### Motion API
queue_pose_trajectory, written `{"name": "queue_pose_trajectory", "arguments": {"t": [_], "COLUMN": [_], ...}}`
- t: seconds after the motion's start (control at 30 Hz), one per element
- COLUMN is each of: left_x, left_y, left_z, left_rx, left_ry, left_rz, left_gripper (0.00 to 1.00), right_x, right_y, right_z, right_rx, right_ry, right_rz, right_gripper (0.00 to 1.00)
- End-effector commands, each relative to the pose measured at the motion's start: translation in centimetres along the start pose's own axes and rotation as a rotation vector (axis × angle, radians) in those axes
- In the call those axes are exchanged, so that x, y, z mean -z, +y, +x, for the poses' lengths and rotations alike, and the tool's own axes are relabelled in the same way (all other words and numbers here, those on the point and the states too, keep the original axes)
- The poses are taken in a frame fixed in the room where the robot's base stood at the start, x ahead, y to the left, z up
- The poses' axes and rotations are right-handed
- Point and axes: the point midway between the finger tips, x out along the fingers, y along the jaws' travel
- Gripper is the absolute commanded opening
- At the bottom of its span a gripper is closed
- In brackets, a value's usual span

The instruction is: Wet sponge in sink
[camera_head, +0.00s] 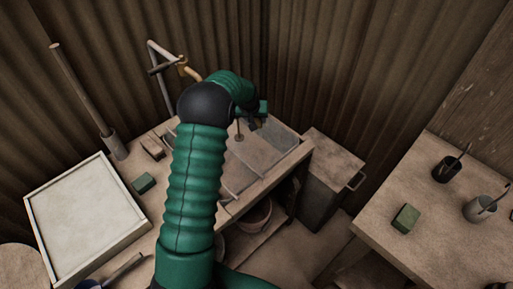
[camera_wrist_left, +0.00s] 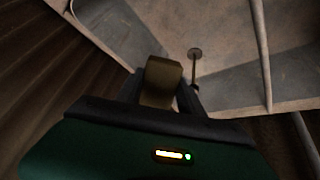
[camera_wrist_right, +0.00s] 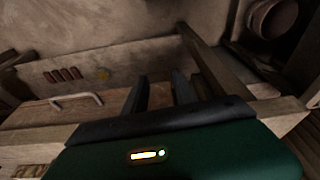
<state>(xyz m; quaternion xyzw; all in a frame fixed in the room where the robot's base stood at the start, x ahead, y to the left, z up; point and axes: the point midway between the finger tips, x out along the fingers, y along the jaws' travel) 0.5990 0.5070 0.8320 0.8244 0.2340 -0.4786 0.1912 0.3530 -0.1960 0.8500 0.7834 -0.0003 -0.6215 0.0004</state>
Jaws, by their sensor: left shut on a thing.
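The sink (camera_head: 284,139) is a grey basin set in the bench at the centre. It also shows in the left wrist view (camera_wrist_left: 228,82). My left gripper (camera_head: 255,123) hangs over the basin, partly hidden by my arm. In the left wrist view it is shut on an olive-brown block (camera_wrist_left: 163,80), which looks like the sponge; I cannot tell whether it is wet. A brass tap (camera_head: 187,69) stands behind the sink on the left. My right gripper (camera_wrist_right: 161,88) shows only in its wrist view, with its fingers apart and nothing between them.
A white framed tray (camera_head: 85,210), a green block (camera_head: 143,183) and a brown block (camera_head: 152,147) lie left of my arm. A cabinet (camera_head: 331,160) stands right of the sink. The right table (camera_head: 440,239) holds another green block (camera_head: 406,218) and cups (camera_head: 447,170).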

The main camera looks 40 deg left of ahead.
Motion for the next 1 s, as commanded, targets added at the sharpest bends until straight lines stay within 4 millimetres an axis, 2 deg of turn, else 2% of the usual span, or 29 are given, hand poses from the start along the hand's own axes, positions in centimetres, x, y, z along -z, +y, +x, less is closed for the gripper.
{"name": "queue_pose_trajectory", "arguments": {"t": [0.53,0.9,1.0], "left_x": [0.1,1.9,2.0], "left_y": [0.0,0.4,0.4], "left_z": [-0.1,-3.6,-3.7], "left_rx": [0.000,0.000,0.000], "left_ry": [0.000,0.001,0.000], "left_rz": [0.000,0.000,0.000], "left_gripper": [0.12,0.12,0.12], "right_x": [0.0,0.8,0.8], "right_y": [0.0,0.0,0.0], "right_z": [-0.1,-3.3,-3.3], "right_rx": [0.000,0.000,0.000], "right_ry": [0.000,0.000,0.000], "right_rz": [0.000,0.000,0.000], "right_gripper": [0.32,0.32,0.32]}}
